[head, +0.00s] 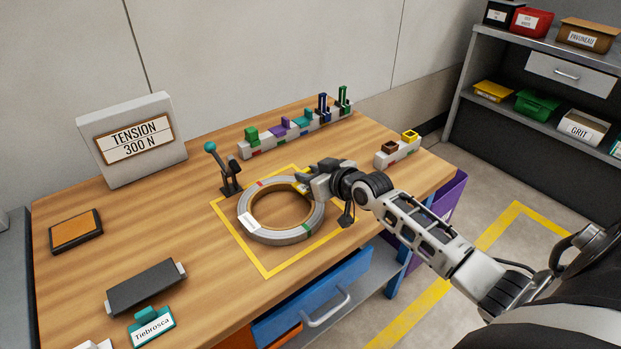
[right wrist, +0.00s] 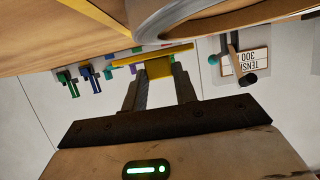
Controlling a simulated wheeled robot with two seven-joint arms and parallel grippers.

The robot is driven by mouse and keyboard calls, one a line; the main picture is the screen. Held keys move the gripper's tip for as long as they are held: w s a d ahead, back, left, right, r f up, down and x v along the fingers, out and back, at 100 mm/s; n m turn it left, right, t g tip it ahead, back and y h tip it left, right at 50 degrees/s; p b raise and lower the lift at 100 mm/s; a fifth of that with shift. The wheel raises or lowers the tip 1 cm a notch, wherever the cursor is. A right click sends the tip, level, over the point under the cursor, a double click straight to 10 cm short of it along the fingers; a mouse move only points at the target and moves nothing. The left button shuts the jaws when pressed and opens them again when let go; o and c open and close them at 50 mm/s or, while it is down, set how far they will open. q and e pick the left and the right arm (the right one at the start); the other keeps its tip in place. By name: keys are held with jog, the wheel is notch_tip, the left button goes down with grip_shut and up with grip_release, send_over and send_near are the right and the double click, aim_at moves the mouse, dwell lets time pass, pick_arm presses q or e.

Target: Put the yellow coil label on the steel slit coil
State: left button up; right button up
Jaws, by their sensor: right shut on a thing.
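The steel slit coil (head: 311,222) lies flat on the wooden table inside a yellow taped square; a white tag and small red and green marks show on it. In the right wrist view the coil's grey curved side (right wrist: 205,14) is close, at the top. My right gripper (head: 306,184) is at the coil's far right rim. In the right wrist view it (right wrist: 158,76) is shut on the yellow coil label (right wrist: 158,68), whose thin plate shows edge-on by the coil. I cannot tell whether the label touches the coil. My left gripper is out of view.
A teal-knobbed lever (head: 222,168) stands just behind the coil. A rack with coloured pieces (head: 290,134) is at the back, and a smaller block (head: 397,153) at the right. A tension sign (head: 134,139) stands at the left.

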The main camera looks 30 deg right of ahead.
jog(key=shift+f, duration=0.45)
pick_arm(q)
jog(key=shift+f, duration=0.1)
pick_arm(e)
jog(key=shift+f, duration=0.1)
jog(key=o, duration=1)
jog(key=shift+c, duration=0.2)
jog(key=shift+s+r, duration=0.1)
jog(key=shift+r, duration=0.1)
pick_arm(q)
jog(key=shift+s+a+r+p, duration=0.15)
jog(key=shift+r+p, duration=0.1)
jog(key=shift+p, duration=0.55)
pick_arm(e)
jog(key=v, duration=1.1)
jog(key=shift+s, duration=0.35)
